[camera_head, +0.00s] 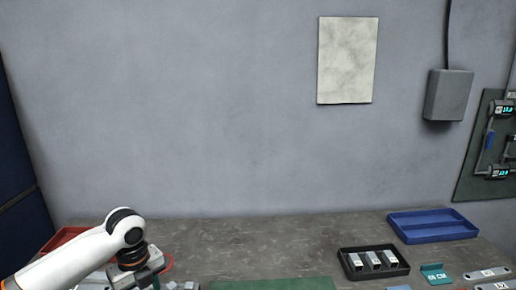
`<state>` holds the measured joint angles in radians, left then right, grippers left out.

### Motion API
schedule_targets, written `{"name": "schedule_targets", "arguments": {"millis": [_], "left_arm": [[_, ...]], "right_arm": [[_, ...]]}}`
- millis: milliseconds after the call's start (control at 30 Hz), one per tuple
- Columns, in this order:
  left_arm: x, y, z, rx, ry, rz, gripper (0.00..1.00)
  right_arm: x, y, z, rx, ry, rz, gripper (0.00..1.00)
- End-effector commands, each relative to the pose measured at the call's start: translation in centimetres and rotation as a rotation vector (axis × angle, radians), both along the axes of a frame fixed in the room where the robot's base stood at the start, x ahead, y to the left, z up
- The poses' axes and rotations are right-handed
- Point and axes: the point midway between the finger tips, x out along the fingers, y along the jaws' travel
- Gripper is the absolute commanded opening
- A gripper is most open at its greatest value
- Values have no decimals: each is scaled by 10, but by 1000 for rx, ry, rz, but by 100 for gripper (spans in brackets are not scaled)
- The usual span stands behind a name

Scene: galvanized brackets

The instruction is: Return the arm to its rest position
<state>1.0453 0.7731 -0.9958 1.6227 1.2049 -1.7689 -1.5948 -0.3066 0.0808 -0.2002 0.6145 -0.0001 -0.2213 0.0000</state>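My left arm comes in from the lower left over the workbench (230,238). My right arm and gripper are not in view. A black tray (399,271) holds several small metal brackets (371,260) on the right side of the bench.
A blue tray (447,236) stands at the back right. A red tray (60,238) is partly behind my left arm. A green mat (275,284) lies at the front. A green holder (434,273) and flat metal pieces (487,273) lie at right. The bench's back middle is clear.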

Motion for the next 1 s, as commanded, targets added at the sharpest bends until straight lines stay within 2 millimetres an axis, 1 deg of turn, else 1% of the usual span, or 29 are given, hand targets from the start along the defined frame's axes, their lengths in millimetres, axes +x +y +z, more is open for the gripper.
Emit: {"name": "schedule_targets", "arguments": {"millis": [33,100,367,567,767,833,900,967,1000], "left_arm": [[0,0,0,0,0,0,48],[-4,-8,-8,-4,0,9,48],[-17,-33,-33,-25,-16,68,48],[-37,-62,-59,-65,-35,154,48],[-70,-100,-90,-143,-56,323,48],[-87,-116,-101,-187,-61,422,48],[-107,-130,-112,-241,-63,562,48],[-125,-139,-119,-291,-63,707,48],[-138,-142,-122,-320,-62,814,48]], "right_arm": [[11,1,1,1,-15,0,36],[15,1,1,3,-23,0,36],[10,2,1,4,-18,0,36],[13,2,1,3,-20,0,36],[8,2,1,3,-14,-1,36],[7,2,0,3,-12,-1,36],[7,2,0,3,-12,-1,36],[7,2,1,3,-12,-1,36],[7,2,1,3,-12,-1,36]]}}
